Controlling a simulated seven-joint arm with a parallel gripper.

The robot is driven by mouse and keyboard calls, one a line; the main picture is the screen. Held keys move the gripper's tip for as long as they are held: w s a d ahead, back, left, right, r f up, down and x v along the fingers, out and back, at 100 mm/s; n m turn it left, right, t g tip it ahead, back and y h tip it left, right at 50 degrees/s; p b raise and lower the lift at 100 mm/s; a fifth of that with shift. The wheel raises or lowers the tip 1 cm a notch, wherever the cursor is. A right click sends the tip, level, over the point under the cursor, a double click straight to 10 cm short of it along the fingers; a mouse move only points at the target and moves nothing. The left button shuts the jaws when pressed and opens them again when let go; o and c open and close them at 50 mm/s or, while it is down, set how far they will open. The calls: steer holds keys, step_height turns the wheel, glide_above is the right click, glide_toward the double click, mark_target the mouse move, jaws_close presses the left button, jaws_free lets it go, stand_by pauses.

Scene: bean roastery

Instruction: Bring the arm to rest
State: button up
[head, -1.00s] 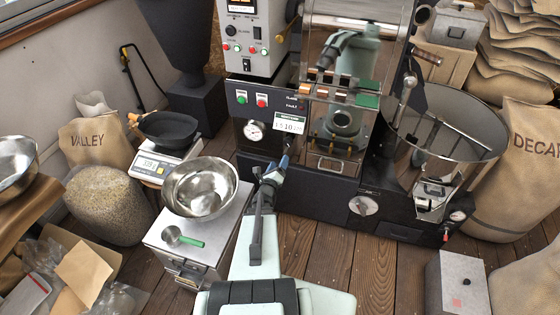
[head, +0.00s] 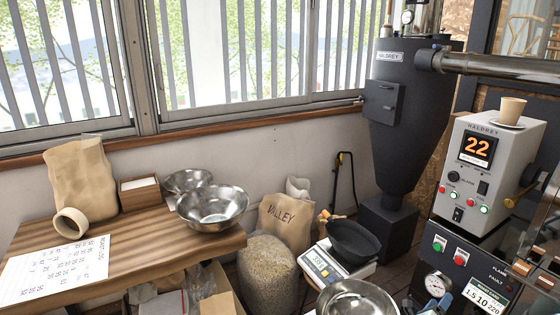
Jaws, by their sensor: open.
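My gripper and arm are not in the present head view, so their pose and jaws cannot be seen here. The view looks over a wooden table (head: 130,262) at the left and the roasting machine (head: 462,232) at the right. The machine's display reads 22, and a cup on a saucer (head: 511,112) stands on top of its control box.
On the table are a paper bag (head: 80,180), steel bowls (head: 213,207) and a printed sheet (head: 55,270). A black pan (head: 353,241) sits on a scale (head: 322,266). A steel bowl (head: 357,300) is at the bottom edge. A dark hopper (head: 398,130) stands behind.

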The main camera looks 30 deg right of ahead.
steer(key=w+a+r+n+t, duration=0.25)
steer(key=w+r+n, duration=0.3)
steer(key=w, duration=0.35)
steer(key=w+a+n+t+y, duration=0.45)
steer(key=w+a+n, duration=0.2)
steer(key=w, duration=0.75)
steer(key=w+a+f+n+t+y, duration=0.1)
steer(key=w+a+f+n+y, duration=0.2)
steer(key=w+a, duration=0.5)
steer(key=w+a+f+n+t+y, duration=0.25)
steer(key=w+a, duration=0.35)
steer(key=a, duration=0.3)
steer(key=w+a+f+n+g+y, duration=0.1)
steer(key=w+a+f+n+y, duration=0.2)
steer(key=a, duration=0.6)
steer(key=w+a+f+n+g+y, duration=0.1)
steer(key=w+a+f+n+y, duration=0.1)
steer(key=a+f, duration=0.45)
steer(key=s+a+f+n+g+y, duration=0.4)
steer(key=s+a+f+n+g, duration=0.45)
steer(key=s+a+f, duration=0.9)
steer(key=s+a+n+g, duration=0.3)
steer(key=s+n+g, duration=0.1)
steer(key=s, duration=1)
steer(key=s+a+n+g, duration=0.3)
steer(key=s+g, duration=0.3)
steer(key=s, duration=0.9)
steer(key=shift+s+a+f+n, duration=0.3)
steer(key=shift+f+n, duration=0.15)
steer(key=shift+n, duration=0.35)
